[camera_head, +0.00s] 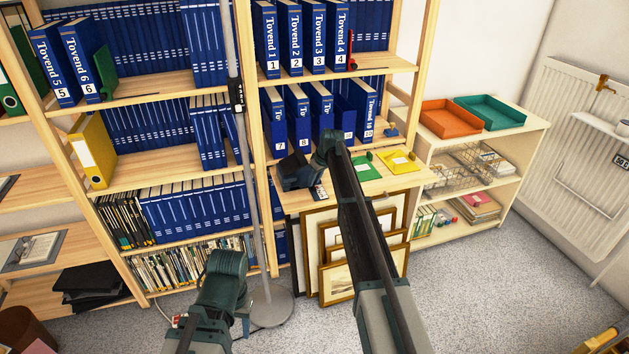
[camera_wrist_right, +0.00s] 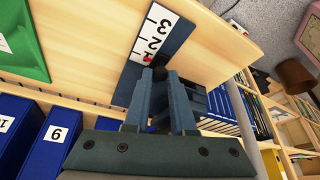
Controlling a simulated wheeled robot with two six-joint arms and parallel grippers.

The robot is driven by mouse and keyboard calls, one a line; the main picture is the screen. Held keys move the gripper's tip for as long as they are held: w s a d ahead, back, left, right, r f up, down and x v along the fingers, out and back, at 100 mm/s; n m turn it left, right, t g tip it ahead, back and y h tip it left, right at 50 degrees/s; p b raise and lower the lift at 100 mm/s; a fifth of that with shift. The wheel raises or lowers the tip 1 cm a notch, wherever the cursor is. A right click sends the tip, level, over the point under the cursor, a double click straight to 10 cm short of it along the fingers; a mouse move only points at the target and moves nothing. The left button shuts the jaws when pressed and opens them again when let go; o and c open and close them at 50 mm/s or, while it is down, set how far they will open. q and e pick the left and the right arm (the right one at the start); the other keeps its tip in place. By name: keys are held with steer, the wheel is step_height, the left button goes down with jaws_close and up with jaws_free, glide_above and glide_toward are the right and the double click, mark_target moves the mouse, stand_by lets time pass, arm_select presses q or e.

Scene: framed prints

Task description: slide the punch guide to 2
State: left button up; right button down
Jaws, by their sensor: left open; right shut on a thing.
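The dark blue punch (camera_wrist_right: 128,85) lies on the wooden shelf, with a white scale strip (camera_wrist_right: 155,35) showing 3 and 2. A red mark on the guide (camera_wrist_right: 147,60) sits at the scale's end beyond the 2, on the side away from the 3; the numeral there is hard to read. My right gripper (camera_wrist_right: 166,76) is shut on the guide's small black knob. In the head view the right gripper (camera_head: 297,174) covers most of the punch, with part of the scale (camera_head: 318,191) showing. My left gripper (camera_head: 226,270) is low at centre-left, away from the punch; its fingertips are unclear.
Blue binders (camera_head: 299,118) stand close above and behind. Framed prints (camera_head: 337,282) lean below. A grey pole (camera_head: 252,180) rises left of the right gripper.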

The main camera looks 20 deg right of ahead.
steer(key=s, duration=0.2)
steer(key=shift+s, duration=0.35)
steer(key=shift+w, duration=0.1)
steer(key=c, duration=0.7)
jaws_free()
steer(key=shift+c, duration=0.2)
steer(key=shift+r, duration=0.15)
steer(key=p+v, duration=1.2)
steer(key=v, duration=0.1)
steer(key=shift+d+r+p, duration=0.15)
steer(key=shift+r+p, duration=0.05)
steer(key=shift+p, duration=0.2)
